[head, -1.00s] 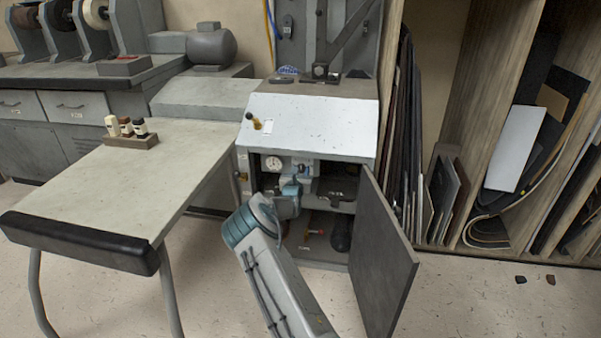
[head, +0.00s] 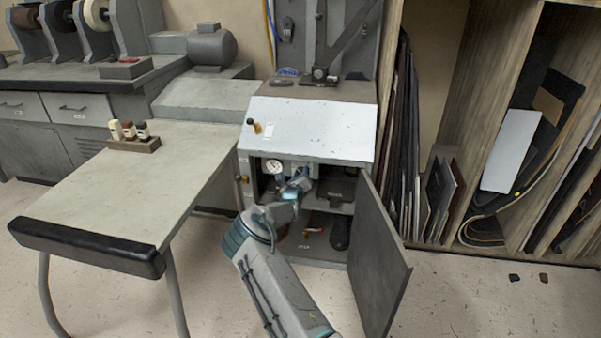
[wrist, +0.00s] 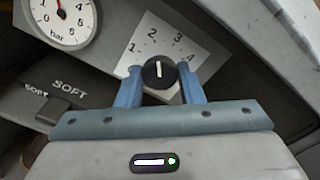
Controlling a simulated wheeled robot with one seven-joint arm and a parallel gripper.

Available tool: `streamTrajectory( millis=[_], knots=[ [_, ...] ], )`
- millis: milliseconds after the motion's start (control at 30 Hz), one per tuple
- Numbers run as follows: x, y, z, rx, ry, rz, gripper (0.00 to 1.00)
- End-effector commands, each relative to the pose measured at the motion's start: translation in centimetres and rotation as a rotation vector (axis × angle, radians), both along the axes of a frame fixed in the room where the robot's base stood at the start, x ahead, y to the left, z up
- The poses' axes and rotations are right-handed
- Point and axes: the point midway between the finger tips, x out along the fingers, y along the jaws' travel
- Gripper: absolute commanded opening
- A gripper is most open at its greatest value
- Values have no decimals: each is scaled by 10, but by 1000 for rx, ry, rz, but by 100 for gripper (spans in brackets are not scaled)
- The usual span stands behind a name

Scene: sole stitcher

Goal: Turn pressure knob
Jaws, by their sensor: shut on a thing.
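The black pressure knob (wrist: 158,73) has a white pointer line and sits in front of a white dial plate (wrist: 172,40) marked 1 to 4. In the wrist view my gripper (wrist: 158,80) has its two blue fingers on either side of the knob, shut on it. A round white pressure gauge (wrist: 62,18) marked "bar" is at upper left. In the head view my gripper (head: 303,180) is inside the open cabinet of the stitcher (head: 312,128), right of the gauge (head: 273,166). The knob is hidden there by my arm.
The cabinet's dark door (head: 378,258) stands open on the right, close to my arm. A table (head: 110,190) with small bottles is on the left. Sheets lean in wooden racks at right.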

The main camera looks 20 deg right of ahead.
Motion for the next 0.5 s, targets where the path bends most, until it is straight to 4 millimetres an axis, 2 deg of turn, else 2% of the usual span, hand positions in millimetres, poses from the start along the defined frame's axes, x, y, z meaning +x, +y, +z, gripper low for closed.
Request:
streamTrajectory(
  millis=[500],
  knots=[
    [0, 0, -1, -104, 73, 0, 11]
  ],
)
